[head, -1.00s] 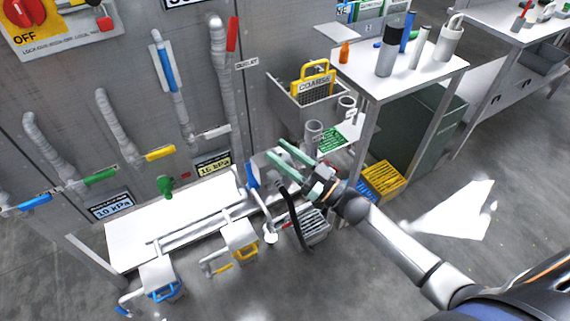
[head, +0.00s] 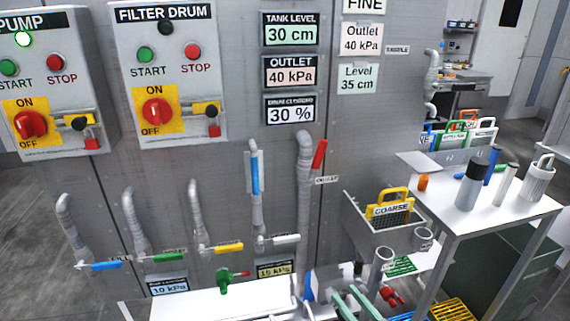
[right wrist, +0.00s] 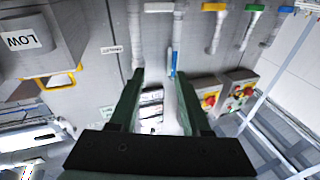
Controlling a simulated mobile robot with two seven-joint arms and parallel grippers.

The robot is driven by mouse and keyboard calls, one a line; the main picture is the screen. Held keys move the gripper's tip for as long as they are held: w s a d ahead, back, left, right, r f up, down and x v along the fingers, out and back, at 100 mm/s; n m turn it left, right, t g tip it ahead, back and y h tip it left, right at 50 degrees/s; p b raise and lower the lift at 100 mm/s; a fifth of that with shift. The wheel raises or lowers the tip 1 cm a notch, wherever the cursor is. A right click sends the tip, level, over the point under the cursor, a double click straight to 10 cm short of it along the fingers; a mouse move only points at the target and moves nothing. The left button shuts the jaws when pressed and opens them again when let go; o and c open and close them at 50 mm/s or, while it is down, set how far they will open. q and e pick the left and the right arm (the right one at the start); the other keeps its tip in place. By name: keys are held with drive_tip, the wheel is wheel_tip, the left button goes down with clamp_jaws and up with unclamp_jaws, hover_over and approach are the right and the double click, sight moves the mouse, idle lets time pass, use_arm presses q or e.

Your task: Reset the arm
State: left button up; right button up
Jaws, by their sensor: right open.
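My right gripper (head: 347,294) shows at the bottom edge of the head view, low in front of the wall and beside the white bench. Its two green fingers are apart with nothing between them. In the right wrist view the gripper (right wrist: 158,76) is also open and empty, with the wall panel and its pipes beyond it. Most of my right arm is below the head picture. My left gripper is in neither view now.
A white bench (head: 205,305) runs below pipes with coloured handles. A white table (head: 470,212) with bottles stands at right. A yellow-handled COARSE basket (head: 390,207) hangs on the wall. The PUMP box (head: 45,85) and FILTER DRUM box (head: 168,80) are at upper left.

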drive_tip(key=s+a+f+m+g+h+p, duration=0.1)
drive_tip(key=s+f+g+h, duration=0.2)
drive_tip(key=s+f, duration=0.3)
drive_tip(key=s+f+m+g+h+p, duration=0.1)
drive_tip(key=s+f+g, duration=0.4)
drive_tip(key=s, duration=0.9)
wheel_tip(320, 180, down, 2)
drive_tip(key=shift+s+a+f+g+h+p, duration=0.15)
drive_tip(key=shift+s+a+g+h+p, duration=0.25)
drive_tip(key=shift+h, duration=0.5)
